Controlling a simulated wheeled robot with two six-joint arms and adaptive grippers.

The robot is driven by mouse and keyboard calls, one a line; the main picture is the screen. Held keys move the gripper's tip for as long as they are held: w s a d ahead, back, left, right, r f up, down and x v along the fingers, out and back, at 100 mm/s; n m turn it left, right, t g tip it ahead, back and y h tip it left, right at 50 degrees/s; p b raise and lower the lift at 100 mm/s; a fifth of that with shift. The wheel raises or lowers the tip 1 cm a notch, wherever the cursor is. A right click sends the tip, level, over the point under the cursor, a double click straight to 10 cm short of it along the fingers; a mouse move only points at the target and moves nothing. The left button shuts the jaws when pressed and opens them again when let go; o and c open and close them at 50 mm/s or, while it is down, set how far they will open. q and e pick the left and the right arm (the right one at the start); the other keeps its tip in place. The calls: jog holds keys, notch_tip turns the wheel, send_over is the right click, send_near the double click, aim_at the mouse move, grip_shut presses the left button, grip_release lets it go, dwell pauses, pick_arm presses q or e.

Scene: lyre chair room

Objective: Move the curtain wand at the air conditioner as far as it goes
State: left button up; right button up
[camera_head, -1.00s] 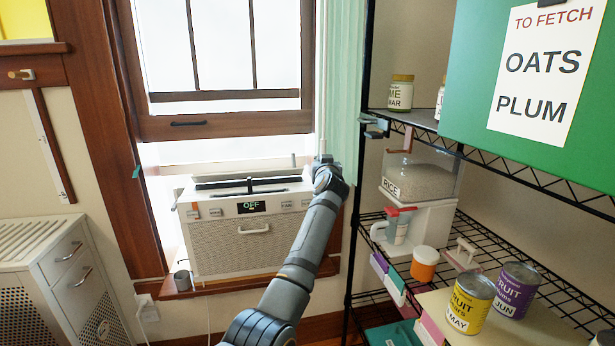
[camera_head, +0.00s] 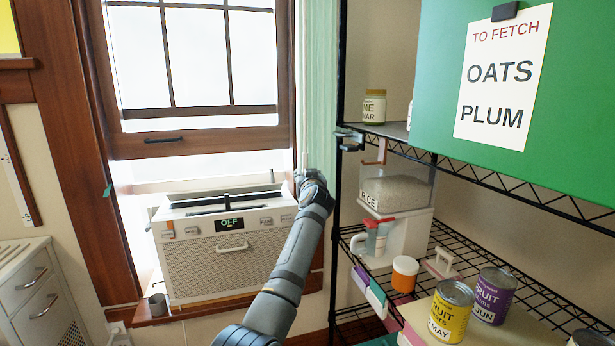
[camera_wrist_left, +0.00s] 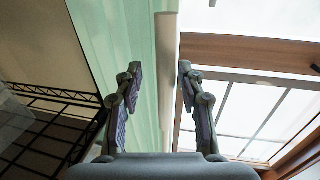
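The air conditioner (camera_head: 190,262) sits in the lower window opening, its display reading OFF. A pale green curtain (camera_head: 318,90) hangs at the window's right side and also shows in the left wrist view (camera_wrist_left: 110,45). A thin pale wand (camera_head: 305,160) stands upright at the curtain's left edge, beside the air conditioner's right end. My left gripper (camera_head: 308,178) is at the wand's lower part. In the left wrist view its fingers (camera_wrist_left: 158,80) are apart, with a pale upright bar, seemingly the wand (camera_wrist_left: 167,65), between them, nearer the right finger. Contact cannot be told. My right gripper is not in view.
A black wire shelf (camera_head: 470,245) with jars, cans and a rice container (camera_head: 395,193) stands close right of the curtain. A green board (camera_head: 580,120) with a note is at upper right. A white cabinet (camera_head: 30,300) stands at left. A small grey cup (camera_head: 158,304) is on the sill.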

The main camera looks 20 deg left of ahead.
pick_arm(q)
jog(key=shift+s, duration=0.1)
jog(key=v, duration=0.7)
jog(key=shift+s+d, duration=0.15)
